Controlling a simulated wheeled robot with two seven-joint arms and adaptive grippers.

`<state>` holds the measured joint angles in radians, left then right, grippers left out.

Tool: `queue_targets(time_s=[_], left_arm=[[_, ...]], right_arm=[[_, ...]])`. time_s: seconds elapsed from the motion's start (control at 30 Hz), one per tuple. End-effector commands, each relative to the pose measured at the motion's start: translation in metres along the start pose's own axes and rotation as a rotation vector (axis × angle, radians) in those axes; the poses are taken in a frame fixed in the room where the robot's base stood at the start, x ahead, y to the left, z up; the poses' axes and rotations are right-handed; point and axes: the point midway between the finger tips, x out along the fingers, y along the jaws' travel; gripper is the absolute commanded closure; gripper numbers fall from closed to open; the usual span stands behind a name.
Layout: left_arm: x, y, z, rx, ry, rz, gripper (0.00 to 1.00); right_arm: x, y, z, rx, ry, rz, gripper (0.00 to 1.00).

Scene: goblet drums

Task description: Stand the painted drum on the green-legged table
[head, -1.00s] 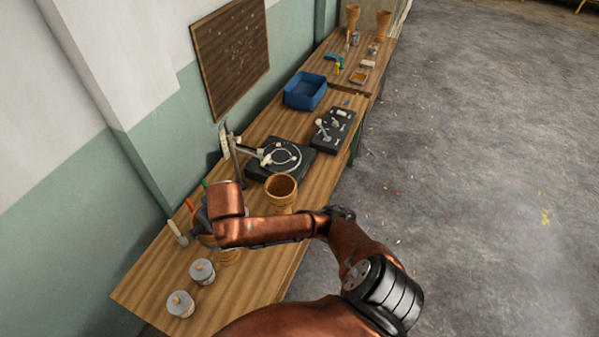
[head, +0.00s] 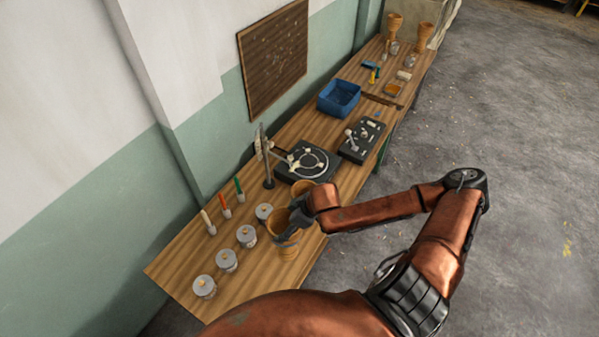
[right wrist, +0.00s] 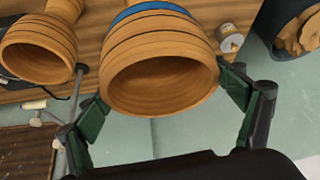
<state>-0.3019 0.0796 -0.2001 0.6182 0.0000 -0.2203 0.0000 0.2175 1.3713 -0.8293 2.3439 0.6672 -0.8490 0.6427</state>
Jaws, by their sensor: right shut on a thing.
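The painted drum (head: 286,248), a wooden goblet drum with a blue band, is at the near part of the long wooden bench. My right gripper (head: 291,220) is shut on it. In the right wrist view the drum's open mouth (right wrist: 160,80) sits between the green finger pads, below its blue band. I cannot tell whether its base touches the bench. A plain drum (head: 301,187) stands just behind, partly hidden by the gripper; it also shows in the right wrist view (right wrist: 40,48). My left gripper is out of view.
Several lidded jars (head: 246,236) and upright colored tools (head: 226,206) stand left of the drum. Beyond are a black turntable device (head: 308,165), a black panel (head: 361,142) and a blue bin (head: 339,97). Two more drums (head: 424,36) stand at the far end.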

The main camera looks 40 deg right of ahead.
Motion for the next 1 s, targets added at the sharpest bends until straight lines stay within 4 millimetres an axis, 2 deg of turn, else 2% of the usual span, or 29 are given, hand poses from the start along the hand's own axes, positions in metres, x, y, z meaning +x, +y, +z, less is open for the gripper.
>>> queue_targets(time_s=[0.03, 0.23, 0.43, 0.67, 0.93, 1.0], left_arm=[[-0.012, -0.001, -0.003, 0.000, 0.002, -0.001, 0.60], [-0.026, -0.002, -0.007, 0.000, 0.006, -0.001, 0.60], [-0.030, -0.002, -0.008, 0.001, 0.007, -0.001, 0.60], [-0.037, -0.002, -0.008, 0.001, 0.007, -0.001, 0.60], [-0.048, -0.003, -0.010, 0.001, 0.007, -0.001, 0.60], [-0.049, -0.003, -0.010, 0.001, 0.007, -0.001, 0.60]], right_arm=[[-0.012, 0.004, 0.010, -0.021, -0.004, -0.006, 0.70], [-0.031, 0.006, 0.041, -0.080, 0.000, -0.042, 0.70], [-0.033, 0.004, 0.046, -0.095, 0.008, -0.056, 0.70], [-0.005, -0.008, 0.024, -0.097, 0.013, -0.059, 0.70], [0.040, -0.026, -0.009, -0.097, 0.012, -0.058, 0.70], [0.056, -0.029, -0.009, -0.094, 0.008, -0.058, 0.70]])
